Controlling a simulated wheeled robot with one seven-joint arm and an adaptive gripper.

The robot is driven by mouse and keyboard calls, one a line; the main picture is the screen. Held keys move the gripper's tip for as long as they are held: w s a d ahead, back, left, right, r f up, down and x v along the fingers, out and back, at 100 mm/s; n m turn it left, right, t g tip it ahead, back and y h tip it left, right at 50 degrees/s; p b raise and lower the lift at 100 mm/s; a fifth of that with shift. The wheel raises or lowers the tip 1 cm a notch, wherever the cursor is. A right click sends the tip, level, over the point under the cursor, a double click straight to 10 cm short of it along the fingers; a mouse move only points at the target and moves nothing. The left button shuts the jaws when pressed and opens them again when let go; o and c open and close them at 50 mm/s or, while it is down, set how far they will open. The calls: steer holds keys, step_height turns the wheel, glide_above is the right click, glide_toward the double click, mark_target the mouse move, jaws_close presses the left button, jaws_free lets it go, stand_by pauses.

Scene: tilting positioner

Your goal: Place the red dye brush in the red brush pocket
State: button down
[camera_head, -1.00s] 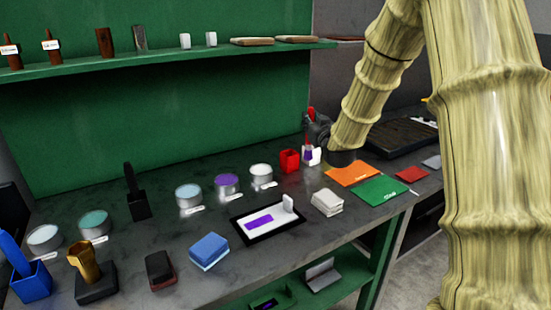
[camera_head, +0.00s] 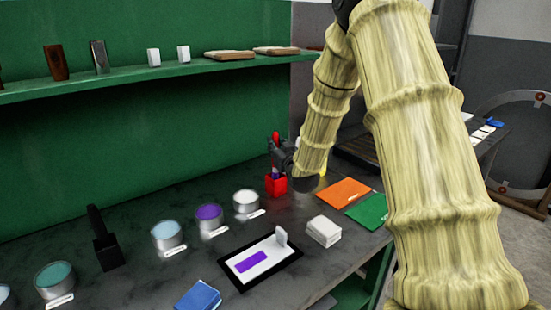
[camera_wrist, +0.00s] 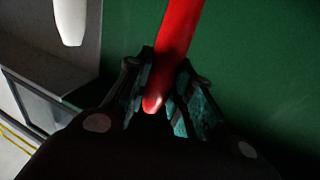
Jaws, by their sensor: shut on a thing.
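My gripper (camera_head: 284,155) is shut on the red dye brush (camera_head: 275,138), which stands roughly upright with its red handle up. In the wrist view the red handle (camera_wrist: 178,40) runs between the two fingers (camera_wrist: 160,95). The red brush pocket (camera_head: 276,187) is a small red box on the bench, directly below the brush. A small purple patch shows just above the pocket's rim, at the brush's lower end. I cannot tell whether the brush tip is inside the pocket or just over it. The gripper partly hides the brush.
Metal tins (camera_head: 246,203) stand left of the pocket. A black-framed tray (camera_head: 225,272) and white stacked cloths (camera_head: 323,231) lie in front. Orange (camera_head: 343,193) and green (camera_head: 368,211) sheets lie to the right. The green back wall (camera_head: 160,140) and shelf (camera_head: 130,75) are behind.

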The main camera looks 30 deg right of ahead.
mark_target(277, 173)
steer(key=shift+s+f+p, duration=0.1)
steer(key=shift+f+p, duration=0.2)
steer(key=shift+f, duration=1.8)
steer(key=shift+f, duration=0.15)
steer(key=c, duration=1.3)
jaws_free()
steer(key=shift+o, duration=0.2)
steer(key=b+v, duration=0.2)
steer(key=v, duration=1)
